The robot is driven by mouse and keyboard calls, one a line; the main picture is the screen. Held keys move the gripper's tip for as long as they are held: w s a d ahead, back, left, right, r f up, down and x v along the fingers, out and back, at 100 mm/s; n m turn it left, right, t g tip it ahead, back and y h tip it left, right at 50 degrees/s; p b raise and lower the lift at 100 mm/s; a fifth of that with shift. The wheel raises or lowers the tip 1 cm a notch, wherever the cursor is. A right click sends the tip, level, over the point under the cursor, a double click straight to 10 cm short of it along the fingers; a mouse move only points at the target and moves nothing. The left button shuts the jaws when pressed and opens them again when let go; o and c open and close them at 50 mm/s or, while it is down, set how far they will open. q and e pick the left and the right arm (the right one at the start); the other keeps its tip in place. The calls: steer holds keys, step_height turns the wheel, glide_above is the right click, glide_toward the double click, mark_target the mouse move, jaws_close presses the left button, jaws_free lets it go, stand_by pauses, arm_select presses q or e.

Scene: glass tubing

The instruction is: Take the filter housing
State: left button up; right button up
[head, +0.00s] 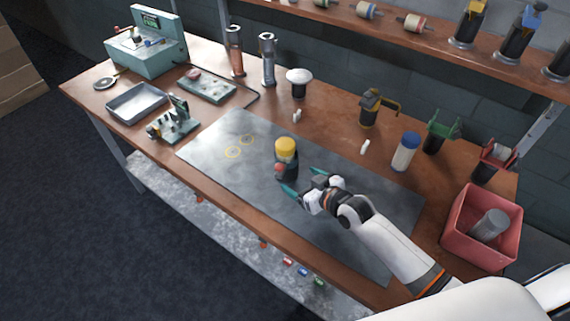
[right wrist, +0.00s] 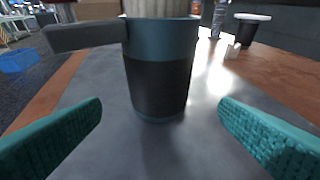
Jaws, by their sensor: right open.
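A dark cylindrical canister with a yellow top (head: 286,147) stands upright on the grey mat; I take it to be the filter housing, though no label shows. A reddish knob shows on its front side. In the right wrist view its dark body (right wrist: 160,75) fills the middle, with a grey side arm pointing left and a pale ribbed part above, cut off by the frame. My right gripper (head: 302,181) is open and low over the mat, its teal fingers to either side of the canister's line. The canister stands just beyond the fingertips, not gripped. My left gripper is not in view.
The grey mat (head: 225,165) is otherwise clear, with two yellow rings left of the canister. Behind stand a white-topped dark piece (head: 299,80), a brass-topped canister (head: 371,107) and a blue-capped jar (head: 405,151). A red bin (head: 460,248) holding a grey cylinder stands at right.

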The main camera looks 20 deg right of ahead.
mark_target(294, 175)
steer(key=shift+w+a+f, duration=0.2)
steer(key=shift+w+a, duration=0.05)
steer(key=shift+w, duration=0.3)
steer(key=shift+w+f, duration=0.2)
steer(key=shift+w, duration=0.1)
steer(key=shift+w+a, duration=0.15)
steer(key=shift+w, duration=0.2)
steer(key=p+x, duration=0.1)
steer(key=x, duration=0.3)
steer(key=shift+a, duration=0.15)
steer(key=shift+w+f, duration=0.1)
steer(key=shift+w, duration=0.15)
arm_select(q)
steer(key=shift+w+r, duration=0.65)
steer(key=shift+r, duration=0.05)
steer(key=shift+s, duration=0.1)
arm_select(e)
steer(key=c, duration=1.1)
